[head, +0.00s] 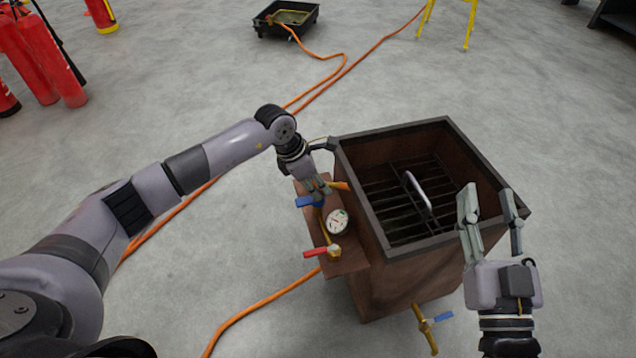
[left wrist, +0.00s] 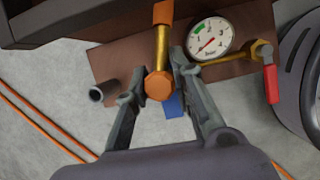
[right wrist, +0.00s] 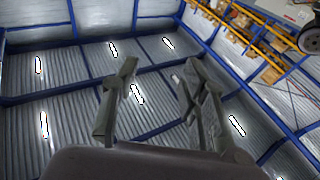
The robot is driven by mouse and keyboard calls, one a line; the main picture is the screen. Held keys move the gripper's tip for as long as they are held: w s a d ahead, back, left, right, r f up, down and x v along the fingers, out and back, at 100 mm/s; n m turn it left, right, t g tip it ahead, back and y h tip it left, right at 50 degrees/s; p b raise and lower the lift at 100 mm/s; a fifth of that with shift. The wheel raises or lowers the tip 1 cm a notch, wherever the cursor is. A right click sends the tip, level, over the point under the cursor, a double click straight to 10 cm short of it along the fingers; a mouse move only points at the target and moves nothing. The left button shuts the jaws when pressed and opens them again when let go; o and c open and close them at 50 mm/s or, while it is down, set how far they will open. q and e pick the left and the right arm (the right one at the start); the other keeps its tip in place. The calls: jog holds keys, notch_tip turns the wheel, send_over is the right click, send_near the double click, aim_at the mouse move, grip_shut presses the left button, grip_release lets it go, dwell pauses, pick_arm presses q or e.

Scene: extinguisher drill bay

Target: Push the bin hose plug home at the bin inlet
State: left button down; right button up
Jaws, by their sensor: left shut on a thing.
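The bin hose plug seems to be the brass fitting with an orange end (left wrist: 159,86) between the fingers of my left gripper (left wrist: 157,75) in the left wrist view. In the head view my left gripper (head: 320,188) reaches down beside the bin (head: 372,262), at its left wall, and is shut on this fitting. Fingers partly cover the joint, so I cannot tell how deep the plug sits. A blue handle (head: 308,202) lies just under the fingertips. My right gripper (head: 490,215) is open and empty at the bin's right front corner; its fingers are apart in the right wrist view (right wrist: 158,75).
A brown side panel (head: 347,262) carries a pressure gauge (head: 338,221) and a red-handled valve (head: 321,252). A brass valve (head: 425,325) sticks out low at the bin's front. Orange hoses (head: 262,302) cross the floor. Red extinguishers (head: 45,55) stand far left; a black tray (head: 287,18) lies behind.

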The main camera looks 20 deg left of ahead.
pick_arm(q)
jog(key=shift+f, duration=0.3)
pick_arm(e)
jog(key=shift+s+a+r+t+y, duration=0.15)
jog(key=shift+s+r+t, duration=0.1)
jog(key=shift+r, duration=0.2)
jog(key=shift+s+d+r+t+y, duration=0.15)
jog(key=shift+r+t, duration=0.1)
jog(key=shift+r, duration=0.2)
pick_arm(q)
jog(key=shift+f, duration=0.1)
pick_arm(e)
jog(key=shift+a+r, duration=0.1)
jog(key=shift+r, duration=0.15)
pick_arm(q)
jog(key=shift+b, duration=0.3)
jog(key=shift+f, duration=0.15)
pick_arm(e)
jog(key=shift+s+r+t, duration=0.15)
jog(key=shift+r+t, duration=0.1)
jog(key=shift+t, duration=0.05)
pick_arm(q)
jog(key=shift+s, duration=0.1)
jog(key=c, duration=1.3)
grip_release()
